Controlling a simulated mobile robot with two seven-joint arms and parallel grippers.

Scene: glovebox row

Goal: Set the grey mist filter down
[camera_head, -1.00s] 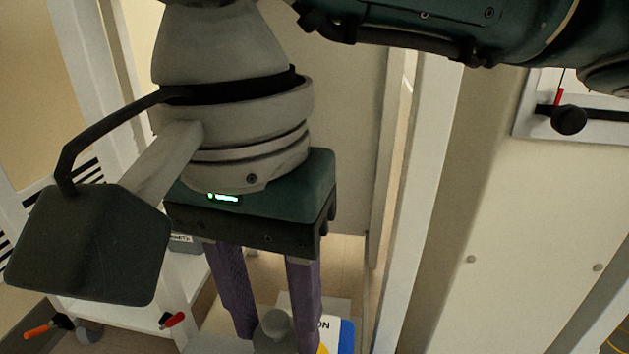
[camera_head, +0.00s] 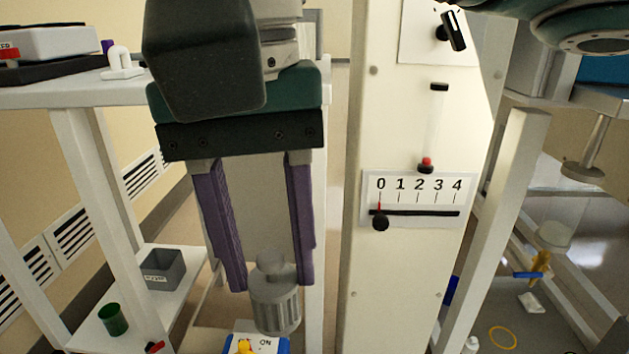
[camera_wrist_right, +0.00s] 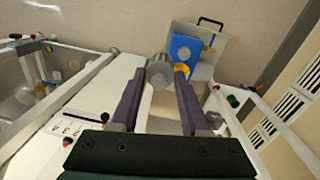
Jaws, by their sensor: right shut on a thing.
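The grey mist filter (camera_head: 276,308) is a ribbed grey cylinder with a narrower knob on top. My right gripper (camera_head: 269,284) points down with its two purple fingers and is shut on the filter by its upper part. In the right wrist view the filter (camera_wrist_right: 159,70) sits between the fingertips of the same gripper (camera_wrist_right: 158,88). The filter hangs with its lower body below the fingertips, and I see no surface touching its underside. My left gripper is not in view.
A blue, white and yellow item (camera_head: 262,346) lies below the filter. A white panel with a 0 to 4 scale (camera_head: 418,197) stands close on the right. At lower left, a shelf holds a grey bin (camera_head: 163,270) and a green cup (camera_head: 112,320). A white table (camera_head: 60,94) is at left.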

